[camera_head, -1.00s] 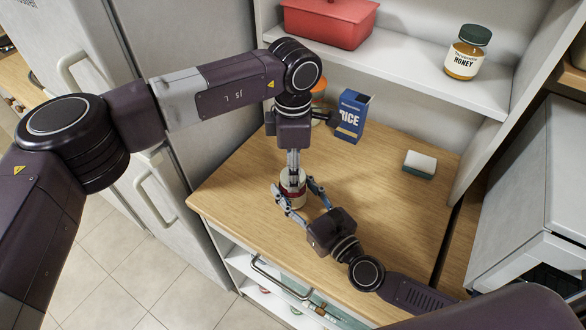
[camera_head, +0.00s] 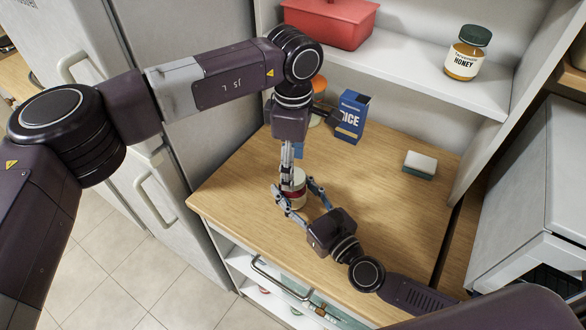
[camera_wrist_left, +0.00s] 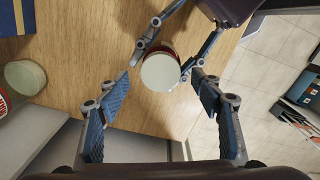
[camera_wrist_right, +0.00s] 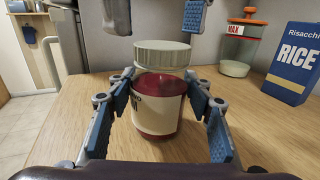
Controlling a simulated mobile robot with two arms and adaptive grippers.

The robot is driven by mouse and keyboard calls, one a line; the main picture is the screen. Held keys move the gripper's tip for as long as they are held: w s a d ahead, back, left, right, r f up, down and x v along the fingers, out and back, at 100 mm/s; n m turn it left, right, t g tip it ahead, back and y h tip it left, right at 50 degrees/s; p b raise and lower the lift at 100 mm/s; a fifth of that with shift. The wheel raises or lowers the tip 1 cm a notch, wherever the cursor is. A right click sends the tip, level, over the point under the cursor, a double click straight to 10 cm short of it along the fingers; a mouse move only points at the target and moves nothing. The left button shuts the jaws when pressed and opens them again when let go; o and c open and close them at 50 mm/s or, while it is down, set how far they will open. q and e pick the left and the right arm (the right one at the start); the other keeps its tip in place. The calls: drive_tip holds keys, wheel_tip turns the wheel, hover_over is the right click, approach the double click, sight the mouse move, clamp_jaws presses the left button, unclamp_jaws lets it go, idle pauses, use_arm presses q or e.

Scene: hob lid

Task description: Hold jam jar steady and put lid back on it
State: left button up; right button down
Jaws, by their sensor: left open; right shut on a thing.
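The jam jar (camera_head: 298,199) stands upright on the wooden counter, with red jam and a cream label (camera_wrist_right: 157,108). My right gripper (camera_wrist_right: 160,95) is shut around its sides. The pale grey-green lid (camera_wrist_right: 162,56) sits on the jar's mouth and looks slightly tilted; whether it is fully seated I cannot tell. In the left wrist view the lid (camera_wrist_left: 160,73) shows from above as a pale disc with red below it. My left gripper (camera_wrist_left: 161,82) is open above the lid, fingers spread to either side and apart from it. In the head view my left gripper (camera_head: 291,172) partly covers the lid.
A blue rice box (camera_head: 351,117) and a clear container with an orange top (camera_wrist_right: 240,42) stand behind the jar. A sponge (camera_head: 420,164) lies to the right. A honey jar (camera_head: 467,53) and a red box (camera_head: 330,22) are on the shelf. The counter's front right is mostly clear.

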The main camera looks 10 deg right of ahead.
use_arm(q)
wheel_tip(320, 180, up, 10)
idle(0.3)
use_arm(e)
drive_tip(key=c, duration=0.9)
unclamp_jaws()
drive_tip(key=v, duration=1.2)
drive_tip(key=shift+f, duration=0.1)
